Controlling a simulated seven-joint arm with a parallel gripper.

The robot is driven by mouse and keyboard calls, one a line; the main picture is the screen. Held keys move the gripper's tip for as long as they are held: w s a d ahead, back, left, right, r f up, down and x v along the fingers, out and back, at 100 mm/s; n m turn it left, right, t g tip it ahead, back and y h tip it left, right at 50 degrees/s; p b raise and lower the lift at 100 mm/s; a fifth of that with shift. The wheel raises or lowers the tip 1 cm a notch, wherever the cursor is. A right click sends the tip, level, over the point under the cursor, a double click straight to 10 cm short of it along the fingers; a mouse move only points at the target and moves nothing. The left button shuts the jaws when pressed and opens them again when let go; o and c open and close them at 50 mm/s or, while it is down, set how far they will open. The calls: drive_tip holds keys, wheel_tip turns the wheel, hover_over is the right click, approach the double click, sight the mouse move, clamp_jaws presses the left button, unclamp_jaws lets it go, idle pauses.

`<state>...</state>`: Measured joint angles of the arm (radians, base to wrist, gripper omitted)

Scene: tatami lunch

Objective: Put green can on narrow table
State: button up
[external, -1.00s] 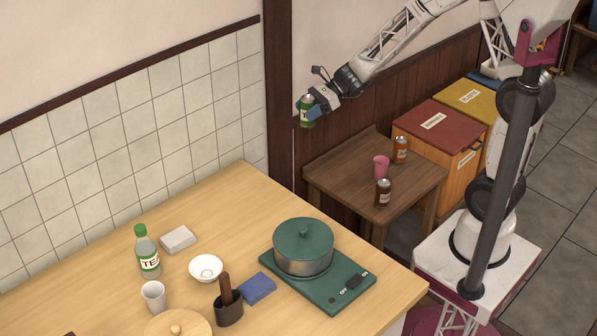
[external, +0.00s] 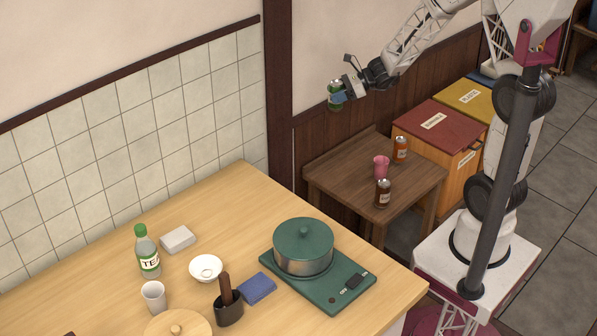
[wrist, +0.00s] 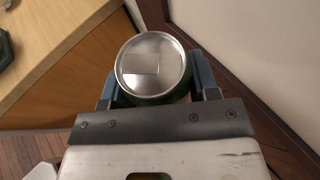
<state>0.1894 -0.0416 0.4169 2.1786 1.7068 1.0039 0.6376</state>
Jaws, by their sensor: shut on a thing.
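The green can (external: 335,96) is held up in the air by my gripper (external: 341,97), against the wall in the external view. In the wrist view the can's silver top (wrist: 150,62) sits between the two fingers of my gripper (wrist: 155,85), which is shut on it. The narrow table (external: 340,172) is the small dark wooden one beside the wall, below and to the right of the can in the external view. The can is apart from the tabletop.
The large light table (external: 120,235) carries a green pot (external: 303,247), a bottle (external: 147,252) and dishes. Coloured bins (external: 440,130) stand to the right.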

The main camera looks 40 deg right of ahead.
hover_over(334, 176)
wheel_tip(334, 176, down, 19)
idle(0.4)
drive_tip(key=shift+s, duration=0.1)
drive_tip(key=shift+f, duration=2.85)
drive_tip(key=shift+f, duration=2.1)
drive_tip(key=shift+f, duration=0.15)
drive_tip(key=o, duration=0.9)
drive_tip(key=shift+r, duration=0.2)
